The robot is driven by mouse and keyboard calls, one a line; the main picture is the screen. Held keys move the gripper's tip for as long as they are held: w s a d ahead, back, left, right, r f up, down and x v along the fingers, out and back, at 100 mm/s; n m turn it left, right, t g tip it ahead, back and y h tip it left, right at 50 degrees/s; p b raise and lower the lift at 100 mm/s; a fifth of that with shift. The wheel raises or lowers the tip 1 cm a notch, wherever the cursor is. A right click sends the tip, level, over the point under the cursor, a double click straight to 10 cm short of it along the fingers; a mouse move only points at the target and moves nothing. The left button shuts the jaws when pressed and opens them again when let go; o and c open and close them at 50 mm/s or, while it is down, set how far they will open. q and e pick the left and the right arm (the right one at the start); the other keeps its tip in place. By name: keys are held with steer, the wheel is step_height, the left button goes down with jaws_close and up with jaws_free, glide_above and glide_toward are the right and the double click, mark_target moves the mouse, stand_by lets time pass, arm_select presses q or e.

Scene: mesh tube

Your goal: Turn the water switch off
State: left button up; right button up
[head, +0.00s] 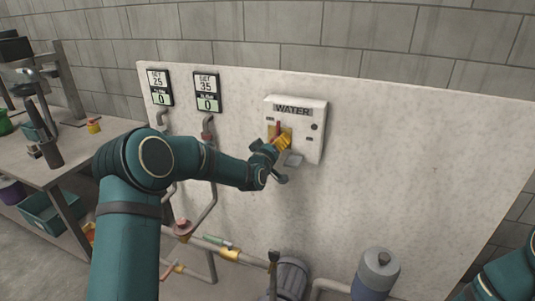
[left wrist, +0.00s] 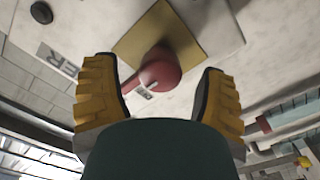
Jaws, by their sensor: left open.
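The white water switch box (head: 311,120), labelled WATER, is mounted on the pale wall panel. Its red lever (head: 278,129) sits on a yellow plate, partly hidden by my gripper in the head view. In the left wrist view the red lever (left wrist: 160,69) projects from the yellow plate (left wrist: 148,42) toward the camera and lies between my fingers. My left gripper (head: 281,143) is at the box, open, with its yellow fingers on either side of the lever (left wrist: 163,95). A gap shows on both sides of the lever. My right gripper is not in view.
Two display panels (head: 160,87) (head: 207,92) hang left of the box, with pipes below them. More pipes (head: 230,255) and a grey-blue tank (head: 376,272) stand low in front of the panel. A workbench (head: 70,160) is at the left. The panel right of the box is clear.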

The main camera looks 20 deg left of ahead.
arm_select(q)
steer(key=s, duration=1)
steer(key=shift+s+a, duration=0.25)
steer(key=shift+s, duration=0.1)
steer(key=s+d+f+m+g+h, duration=0.1)
steer(key=s+d+f+g, duration=0.15)
steer(key=f, duration=0.45)
steer(key=s+d+f+m+g, duration=0.1)
steer(key=s+d+f+g, duration=0.1)
steer(key=s+d+f, duration=0.3)
steer(key=s+f+m+g+h, duration=0.1)
steer(key=s+f+g, duration=0.2)
steer(key=f, duration=0.5)
steer(key=s+d+f+m+g, duration=0.1)
steer(key=s+d+f+g, duration=0.1)
steer(key=s, duration=0.5)
steer(key=s+d+f+m+g, duration=0.1)
steer(key=s+d+f+g, duration=0.1)
steer(key=s+f, duration=0.4)
steer(key=s+d+f+g+h, duration=0.1)
steer(key=s+f+g, duration=0.3)
steer(key=s, duration=0.4)
steer(key=shift+s+d+f+m+g, duration=0.3)
steer(key=shift+d+f+m+g, duration=0.1)
steer(key=shift+d, duration=0.1)
